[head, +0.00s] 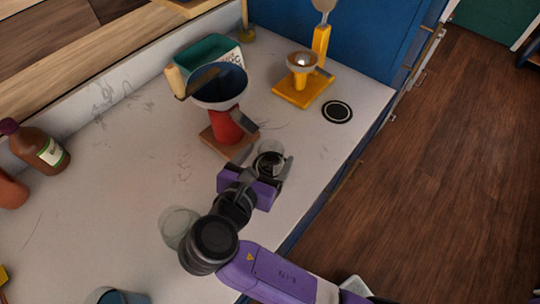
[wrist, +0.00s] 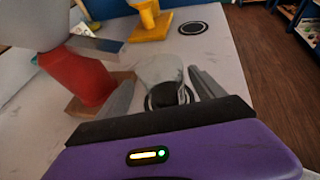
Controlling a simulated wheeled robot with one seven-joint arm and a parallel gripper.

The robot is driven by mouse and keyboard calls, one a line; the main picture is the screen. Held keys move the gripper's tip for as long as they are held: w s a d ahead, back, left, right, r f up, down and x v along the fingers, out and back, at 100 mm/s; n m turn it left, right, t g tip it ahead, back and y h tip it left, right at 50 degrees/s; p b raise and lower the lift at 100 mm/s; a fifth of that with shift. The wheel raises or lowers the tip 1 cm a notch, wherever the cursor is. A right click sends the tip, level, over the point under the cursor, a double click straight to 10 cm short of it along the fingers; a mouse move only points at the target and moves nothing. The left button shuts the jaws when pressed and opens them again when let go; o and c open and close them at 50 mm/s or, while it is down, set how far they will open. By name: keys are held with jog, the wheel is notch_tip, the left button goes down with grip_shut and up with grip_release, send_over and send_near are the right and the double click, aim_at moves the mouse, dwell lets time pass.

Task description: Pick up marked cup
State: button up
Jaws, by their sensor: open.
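A clear glass cup (head: 270,153) stands on the white counter at its right side, with a black round patch at its base; I cannot tell whether this is part of the cup or a disc under it. It also shows in the wrist view (wrist: 162,70). My gripper (head: 266,164) is open, with one finger on each side of this cup. In the wrist view my gripper (wrist: 162,82) has the cup between its spread fingers, with no clear sign of grasping contact. A second clear cup (head: 175,229) stands nearer, left of my wrist, partly hidden by my arm.
A red stand with a dark bowl (head: 229,125) on a wooden base is close to my left finger. A yellow stand (head: 302,90) and a black ringed disc (head: 337,112) are farther back. A brown bottle (head: 42,148) stands far left. The counter's edge is close on the right.

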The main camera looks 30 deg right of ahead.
aim_at(272, 147)
jog(key=shift+s+x, duration=0.2)
jog(key=shift+x, duration=2.1)
jog(key=shift+f, duration=0.1)
jog(key=c, duration=1.5)
jog(key=shift+r, duration=0.6)
notch_tip(272, 147, up, 2)
jog(key=shift+r, duration=0.1)
jog(key=s+d, duration=0.2)
jog(key=s, duration=0.3)
jog(key=s+d, duration=0.1)
jog(key=s, duration=0.5)
jog(key=s+d, duration=0.2)
jog(key=s, duration=0.4)
jog(key=shift+s+d+b, duration=0.1)
jog(key=shift+d+b, duration=0.25)
jog(key=shift+b, duration=0.05)
